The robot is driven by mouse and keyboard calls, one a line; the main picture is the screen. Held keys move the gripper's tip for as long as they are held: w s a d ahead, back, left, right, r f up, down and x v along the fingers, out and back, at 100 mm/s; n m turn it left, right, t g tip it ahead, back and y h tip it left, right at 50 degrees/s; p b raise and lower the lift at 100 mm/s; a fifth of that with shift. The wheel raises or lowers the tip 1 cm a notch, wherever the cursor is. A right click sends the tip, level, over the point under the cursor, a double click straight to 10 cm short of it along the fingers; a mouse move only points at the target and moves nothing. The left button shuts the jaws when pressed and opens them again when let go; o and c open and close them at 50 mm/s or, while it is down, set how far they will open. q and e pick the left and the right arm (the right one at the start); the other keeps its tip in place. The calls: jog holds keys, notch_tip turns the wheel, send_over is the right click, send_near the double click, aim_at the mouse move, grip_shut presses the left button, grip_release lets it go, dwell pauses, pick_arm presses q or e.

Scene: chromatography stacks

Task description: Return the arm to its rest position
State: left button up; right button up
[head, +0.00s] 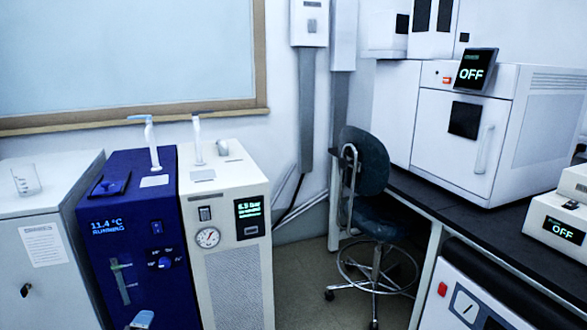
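Neither of my grippers nor any part of my arms shows clearly in the head view. A small pale blue piece (142,319) shows at the bottom edge in front of the blue unit; I cannot tell what it is. The dark blue unit (135,240) reads 11.4 °C and RUNNING. The cream unit (225,235) beside it has a round gauge and a lit green display.
A grey cabinet (40,260) with a beaker (26,180) stands at left. A blue stool (365,175) stands on open floor in the middle. A dark-topped bench (430,205) at right bears a large white instrument (455,150) and a smaller one (560,225), both displays reading OFF.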

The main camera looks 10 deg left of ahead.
pick_arm(q)
jog(key=s+d+r+n+g+h, duration=0.1)
jog(key=s+d+r+n+h, duration=0.2)
jog(key=s+d+h, duration=0.55)
jog(key=s+d+r+n+g+h, duration=0.1)
jog(key=s+d+r+n+h, duration=0.2)
jog(key=s+d, duration=0.95)
jog(key=s+d+r+n+h, duration=0.2)
jog(key=d+r+n+h, duration=0.1)
jog(key=d+r, duration=0.3)
jog(key=w+d+r+n+t+y, duration=0.2)
jog(key=w+d+r+n+t, duration=0.15)
jog(key=d+n, duration=0.2)
jog(key=s+a+r+g+y+p, duration=0.4)
jog(key=a+p, duration=0.4)
jog(key=p, duration=2.8)
notch_tip(320, 180, up, 2)
jog(key=g+y, duration=0.1)
jog(key=g, duration=0.1)
jog(key=shift+s+r+g, duration=0.2)
jog(key=shift+s+g, duration=0.05)
jog(key=shift+g, duration=0.1)
pick_arm(e)
jog(key=s+d+r+g+h, duration=0.4)
jog(key=d+r+g+h, duration=0.1)
jog(key=d+r+g, duration=0.1)
jog(key=shift+d+r+g, duration=0.15)
jog(key=shift+d+g, duration=0.15)
jog(key=shift+d, duration=0.45)
